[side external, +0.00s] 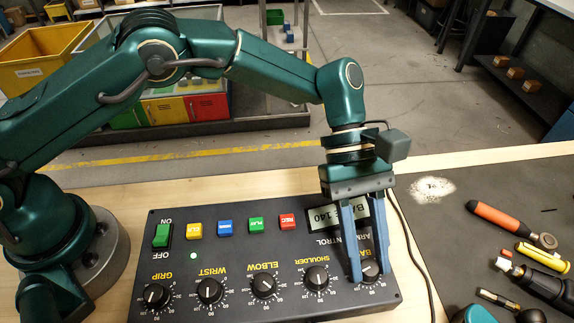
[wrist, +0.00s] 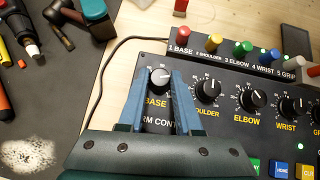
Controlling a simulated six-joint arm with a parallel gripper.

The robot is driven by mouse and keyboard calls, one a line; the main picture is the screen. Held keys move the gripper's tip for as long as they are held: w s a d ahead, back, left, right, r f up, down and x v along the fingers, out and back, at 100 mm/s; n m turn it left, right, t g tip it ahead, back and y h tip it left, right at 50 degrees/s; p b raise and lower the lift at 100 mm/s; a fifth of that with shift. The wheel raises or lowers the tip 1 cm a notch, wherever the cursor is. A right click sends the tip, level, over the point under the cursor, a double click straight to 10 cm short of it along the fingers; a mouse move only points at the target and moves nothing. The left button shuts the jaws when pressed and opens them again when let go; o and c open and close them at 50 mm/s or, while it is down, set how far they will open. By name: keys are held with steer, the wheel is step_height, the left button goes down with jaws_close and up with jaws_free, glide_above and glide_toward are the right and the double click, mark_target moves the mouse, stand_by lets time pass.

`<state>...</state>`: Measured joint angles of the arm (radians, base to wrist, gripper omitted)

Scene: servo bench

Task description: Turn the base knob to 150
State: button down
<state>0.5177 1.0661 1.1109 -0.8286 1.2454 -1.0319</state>
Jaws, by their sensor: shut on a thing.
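The base knob (side external: 370,267) is a black dial at the right end of the knob row on the dark control box (side external: 225,262). My gripper (side external: 371,276) reaches down over it, with one blue finger on each side, shut on the knob. In the wrist view the knob (wrist: 160,80) shows between the fingertips of my gripper (wrist: 160,76), with a pale pointer line on top. The display (side external: 322,214) is partly hidden by a finger; "BA" and 140 can be read.
The shoulder knob (side external: 316,279) is close to the left of my gripper. Coloured buttons, including a red one (side external: 288,221), line the box behind the knobs. A cable (side external: 412,245) runs along its right side. A screwdriver (side external: 497,217) and other tools lie on the dark mat.

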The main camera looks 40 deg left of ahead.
steer(key=shift+r+m, duration=0.1)
steer(key=shift+m, duration=0.2)
stand_by(0.4)
steer(key=c, duration=0.6)
jaws_free()
steer(key=shift+v, duration=2.5)
steer(key=shift+d, duration=0.1)
